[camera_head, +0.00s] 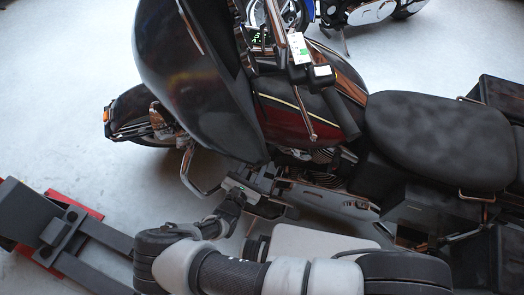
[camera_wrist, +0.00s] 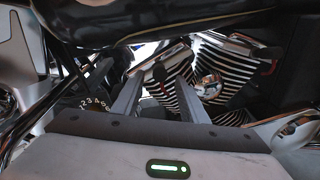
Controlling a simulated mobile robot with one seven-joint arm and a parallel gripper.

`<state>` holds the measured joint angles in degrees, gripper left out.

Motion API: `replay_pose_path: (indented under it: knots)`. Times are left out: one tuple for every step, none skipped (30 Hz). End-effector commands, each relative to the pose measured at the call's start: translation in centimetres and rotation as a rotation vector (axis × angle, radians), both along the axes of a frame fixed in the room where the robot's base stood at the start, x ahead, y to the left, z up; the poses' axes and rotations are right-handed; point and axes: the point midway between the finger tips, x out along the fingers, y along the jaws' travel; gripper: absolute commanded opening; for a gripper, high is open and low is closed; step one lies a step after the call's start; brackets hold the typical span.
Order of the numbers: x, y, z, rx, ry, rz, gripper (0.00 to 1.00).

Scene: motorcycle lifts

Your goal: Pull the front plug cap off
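The motorcycle's V-twin engine, with bright finned cylinders (camera_wrist: 158,84), fills the middle of the wrist view. I cannot tell for certain which is the front plug cap. My gripper (camera_wrist: 160,78) is open, its two grey fingers apart and pointing at the left cylinder. Nothing is visibly held between them. In the head view my gripper is beside the engine (camera_head: 318,156), below the tank; the plug caps cannot be made out there.
The dark fairing (camera_head: 190,75), red and black tank (camera_head: 300,110) and black seat (camera_head: 440,138) overhang the engine. A chrome bar (camera_head: 196,176) stands out left of my gripper. A lift part with red feet (camera_head: 65,235) is at lower left. Open floor lies at far left.

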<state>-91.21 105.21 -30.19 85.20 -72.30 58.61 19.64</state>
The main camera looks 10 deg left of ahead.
Motion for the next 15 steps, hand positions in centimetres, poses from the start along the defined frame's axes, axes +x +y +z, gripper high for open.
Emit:
replay_pose_path:
  knots:
    - [-1.4,0.4,0.1,-0.001,0.002,0.003,0.40]
    - [-2.1,0.5,0.1,-0.001,0.002,0.003,0.40]
    - [-3.1,0.7,0.1,-0.001,0.002,0.003,0.40]
    - [-3.9,0.9,0.1,-0.001,0.002,0.003,0.40]
    - [-4.6,1.1,0.1,-0.001,0.002,0.004,0.40]
    - [-5.6,1.2,0.0,0.002,0.003,0.002,0.40]
    - [-6.3,1.4,0.1,0.001,0.002,0.003,0.40]
    - [-7.0,1.5,0.1,0.000,0.002,0.003,0.40]
    - [-7.9,1.7,0.0,0.000,0.002,0.003,0.40]
    - [-8.5,1.8,0.0,0.001,0.001,0.003,0.40]
    - [-9.1,1.9,0.0,0.001,0.001,0.002,0.40]
    - [-9.8,2.0,0.0,0.001,0.003,0.002,0.40]
    - [-10.3,2.1,0.0,0.000,0.002,0.002,0.40]
    - [-10.7,2.3,0.0,0.000,0.001,0.003,0.40]
    - [-11.3,2.4,0.0,0.000,0.002,0.002,0.40]
